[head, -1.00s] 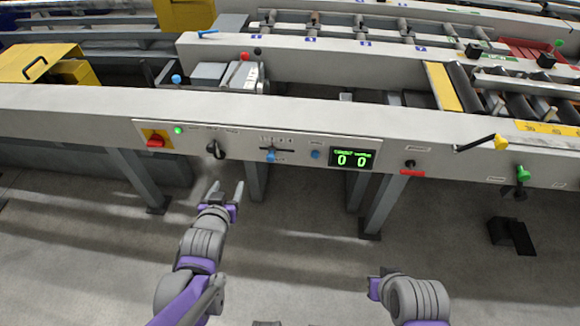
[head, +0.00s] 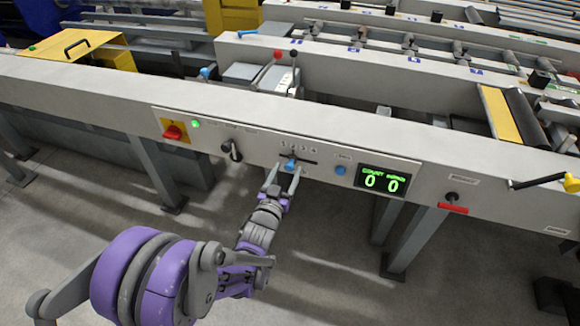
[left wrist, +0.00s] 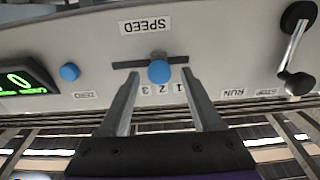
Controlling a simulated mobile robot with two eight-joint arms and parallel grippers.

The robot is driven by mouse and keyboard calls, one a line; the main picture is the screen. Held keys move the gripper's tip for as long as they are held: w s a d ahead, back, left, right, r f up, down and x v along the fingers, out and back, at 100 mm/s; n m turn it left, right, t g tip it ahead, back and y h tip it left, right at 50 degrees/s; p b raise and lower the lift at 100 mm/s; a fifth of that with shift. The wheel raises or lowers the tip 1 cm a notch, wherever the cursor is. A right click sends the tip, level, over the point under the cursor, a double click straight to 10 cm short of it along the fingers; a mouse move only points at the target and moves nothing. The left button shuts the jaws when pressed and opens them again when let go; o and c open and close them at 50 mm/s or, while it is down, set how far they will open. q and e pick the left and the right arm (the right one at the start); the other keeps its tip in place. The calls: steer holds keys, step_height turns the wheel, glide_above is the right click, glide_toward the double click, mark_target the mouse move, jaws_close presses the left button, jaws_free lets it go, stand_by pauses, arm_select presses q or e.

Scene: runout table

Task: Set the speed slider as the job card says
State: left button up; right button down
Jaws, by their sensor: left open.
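The speed slider's blue knob (head: 290,165) stands out from a dark horizontal slot on the panel front (head: 212,128). In the upside-down left wrist view the knob (left wrist: 159,71) lines up about with the 2, under the SPEED label (left wrist: 145,26). The 4 is hidden there by a finger. My left gripper (head: 284,179) is open in front of the slider. In the left wrist view its fingertips (left wrist: 159,80) lie one on each side of the knob, apart from it. My right gripper is out of view. I cannot make out a job card.
Left of the slider are a black run/stop handle (head: 233,150) and a red switch (head: 174,132) on yellow. Table legs stand below.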

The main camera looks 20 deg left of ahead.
arm_select(q)
steer(key=shift+w+d, duration=0.1)
steer(key=shift+w, duration=1.35)
jaws_close()
stand_by(0.3)
